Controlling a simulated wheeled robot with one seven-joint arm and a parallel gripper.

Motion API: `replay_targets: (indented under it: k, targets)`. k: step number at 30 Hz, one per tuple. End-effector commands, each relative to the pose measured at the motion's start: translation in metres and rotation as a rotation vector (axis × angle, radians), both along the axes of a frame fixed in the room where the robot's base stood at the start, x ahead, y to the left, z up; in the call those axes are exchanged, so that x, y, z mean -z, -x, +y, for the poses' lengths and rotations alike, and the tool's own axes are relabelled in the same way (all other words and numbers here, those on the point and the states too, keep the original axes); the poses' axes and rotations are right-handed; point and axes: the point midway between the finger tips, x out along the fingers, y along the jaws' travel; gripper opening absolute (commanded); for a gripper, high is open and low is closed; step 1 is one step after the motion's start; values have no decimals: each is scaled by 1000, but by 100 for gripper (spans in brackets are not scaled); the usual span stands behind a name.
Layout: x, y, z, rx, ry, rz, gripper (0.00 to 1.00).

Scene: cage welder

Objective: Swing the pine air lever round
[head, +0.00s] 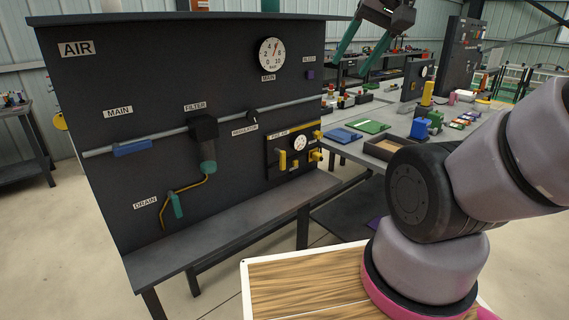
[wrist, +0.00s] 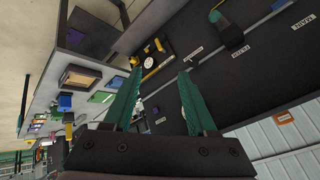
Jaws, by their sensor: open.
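The small pine air panel (head: 270,155) is at the lower right of the dark air board, with a gauge and a small label that is hard to read. A yellow upright lever (head: 282,160) stands at its left side, below the label. More yellow fittings sit at its right edge. In the wrist view the same panel's gauge (wrist: 151,63) shows small between my fingers, with yellow parts around it; which one is the lever is unclear. My gripper (head: 349,70) is raised at the top, right of the board, with teal fingers apart. It also shows in the wrist view (wrist: 160,72), empty and away from the lever.
The air board (head: 110,90) also carries a blue main handle (head: 132,148), a filter (head: 204,130), a teal drain handle (head: 176,205) and a big gauge (head: 271,52). A shelf (head: 230,230) juts out below. A bench with trays and blocks (head: 365,150) stands right.

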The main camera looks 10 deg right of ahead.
Motion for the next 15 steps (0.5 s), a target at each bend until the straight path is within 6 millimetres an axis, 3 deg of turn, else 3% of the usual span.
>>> replay_targets:
  k: [8, 15]
  targets:
    - [9, -5, 7, -3, -37, 60, 57]
    - [51, -29, 50, -9, -286, 378, 57]
